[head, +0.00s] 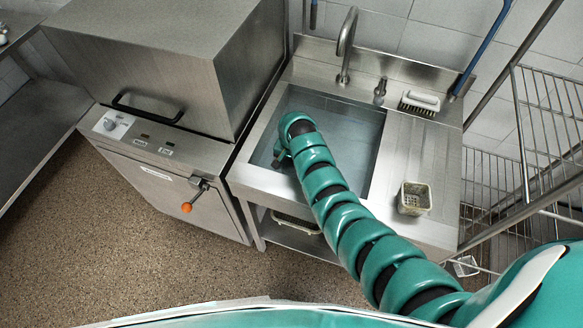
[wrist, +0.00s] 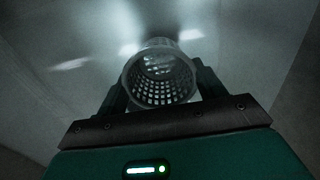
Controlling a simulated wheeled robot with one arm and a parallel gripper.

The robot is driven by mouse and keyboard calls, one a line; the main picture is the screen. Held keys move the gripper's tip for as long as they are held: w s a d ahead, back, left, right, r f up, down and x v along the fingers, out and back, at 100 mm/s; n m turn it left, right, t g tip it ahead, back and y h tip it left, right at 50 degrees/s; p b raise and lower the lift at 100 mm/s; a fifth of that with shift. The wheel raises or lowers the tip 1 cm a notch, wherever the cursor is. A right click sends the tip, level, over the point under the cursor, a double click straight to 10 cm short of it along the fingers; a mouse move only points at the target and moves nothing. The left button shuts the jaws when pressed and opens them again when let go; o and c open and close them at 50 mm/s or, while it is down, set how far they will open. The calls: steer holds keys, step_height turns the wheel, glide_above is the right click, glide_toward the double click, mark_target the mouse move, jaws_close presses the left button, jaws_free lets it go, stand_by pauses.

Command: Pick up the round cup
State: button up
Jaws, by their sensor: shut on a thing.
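The round cup (wrist: 160,84) is a pale, perforated cylinder, seen in the wrist view with its open mouth facing the camera. My gripper (wrist: 160,88) is shut on it, with one dark finger on each side of its wall. Behind it is the grey metal of the sink basin. In the head view my teal arm reaches down into the sink (head: 335,115), and my gripper (head: 281,158) is mostly hidden behind the arm's end. The cup is hidden in the head view. I cannot tell whether it touches the basin floor.
A square perforated basket (head: 414,198) stands on the drainboard (head: 425,160) right of the sink. A brush (head: 420,102) and a faucet (head: 346,45) are at the back. A steel dishwasher (head: 165,120) stands left, and a wire rack (head: 550,130) right.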

step_height(320, 180, up, 6)
steer(key=b, duration=0.1)
steer(key=shift+r+b, duration=0.15)
steer(key=shift+b, duration=0.25)
step_height(320, 180, up, 12)
steer(key=s+n+p, duration=0.1)
steer(key=n+p, duration=0.2)
steer(key=p, duration=0.8)
steer(key=shift+r+n, duration=0.2)
steer(key=shift+n, duration=0.1)
